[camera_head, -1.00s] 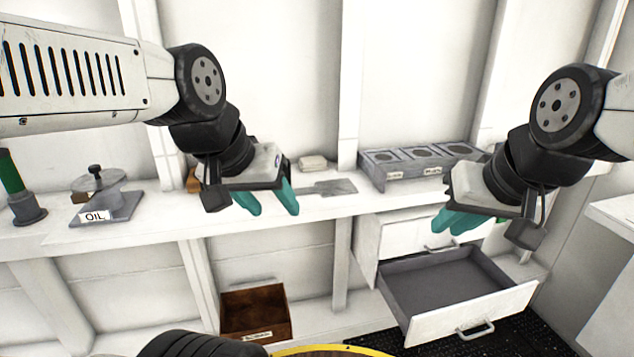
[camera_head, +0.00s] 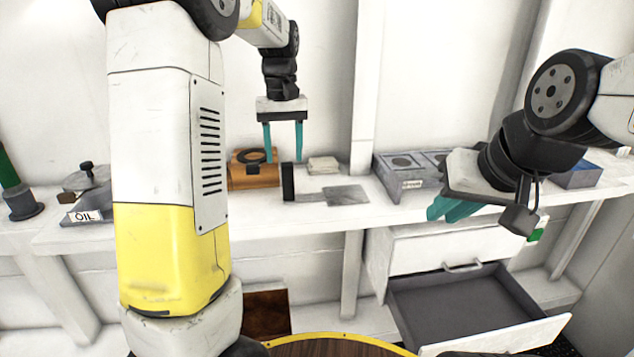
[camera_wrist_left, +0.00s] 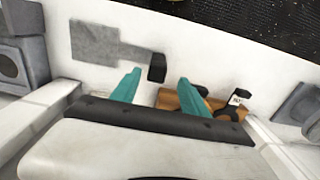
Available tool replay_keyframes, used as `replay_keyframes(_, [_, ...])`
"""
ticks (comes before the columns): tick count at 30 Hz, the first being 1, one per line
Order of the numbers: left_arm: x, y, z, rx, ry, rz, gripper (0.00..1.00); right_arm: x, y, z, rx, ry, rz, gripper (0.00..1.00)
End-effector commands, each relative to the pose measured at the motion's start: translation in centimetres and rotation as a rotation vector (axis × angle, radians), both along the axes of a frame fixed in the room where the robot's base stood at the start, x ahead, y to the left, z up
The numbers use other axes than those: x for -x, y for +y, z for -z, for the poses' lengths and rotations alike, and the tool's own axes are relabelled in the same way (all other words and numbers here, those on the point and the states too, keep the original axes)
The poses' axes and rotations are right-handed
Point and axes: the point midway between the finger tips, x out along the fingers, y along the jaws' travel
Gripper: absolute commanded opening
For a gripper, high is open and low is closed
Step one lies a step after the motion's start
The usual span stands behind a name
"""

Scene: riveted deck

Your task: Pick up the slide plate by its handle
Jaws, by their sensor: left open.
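The slide plate (camera_head: 347,195) lies flat on the white bench, a grey sheet with a narrower neck to its left. Its black upright handle (camera_head: 288,182) stands at the left end of the neck. In the left wrist view the plate (camera_wrist_left: 95,42) is at upper left and its handle (camera_wrist_left: 157,67) shows between my fingertips. My left gripper (camera_head: 284,155) points down, open and empty, above the handle and apart from it. My right gripper (camera_head: 448,209) hangs in front of the bench, right of the plate; its teal fingers look close together and its opening is unclear.
An orange-brown box (camera_head: 252,174) stands left of the handle, and a pale block (camera_head: 323,164) lies behind the plate. A grey compartment box (camera_head: 393,178) is to the right. An oil stand (camera_head: 86,205) is at far left. An open drawer (camera_head: 465,310) juts out below the bench.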

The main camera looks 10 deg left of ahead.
Motion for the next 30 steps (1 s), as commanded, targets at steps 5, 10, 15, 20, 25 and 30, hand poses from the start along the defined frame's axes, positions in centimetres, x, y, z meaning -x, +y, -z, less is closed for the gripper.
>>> replay_keyframes(5, [0.1, -0.1, 2.1, 0.000, 0.001, 0.001, 0.53, 0.0, 0.0, 0.0, 0.000, 0.000, 0.000, 0.19])
replay_keyframes(10, [-0.1, -0.4, 4.6, 0.000, 0.002, 0.002, 0.53, 0.0, 0.0, 0.0, 0.000, 0.000, 0.000, 0.19])
replay_keyframes(15, [-0.1, -0.5, 6.6, 0.001, 0.001, 0.002, 0.53, 0.0, 0.0, 0.0, 0.000, 0.000, 0.000, 0.19])
replay_keyframes(20, [-0.1, -0.5, 7.0, 0.002, -0.002, 0.001, 0.53, 0.0, 0.0, 0.0, 0.000, 0.000, 0.000, 0.19])
replay_keyframes(25, [-0.1, -0.5, 7.0, 0.002, -0.002, 0.001, 0.45, 0.0, 0.0, 0.0, 0.000, 0.000, 0.000, 0.19])
replay_keyframes(30, [-0.1, -0.5, 6.9, 0.002, -0.002, 0.001, 0.12, 0.0, 0.0, 0.0, 0.000, 0.000, 0.000, 0.19])
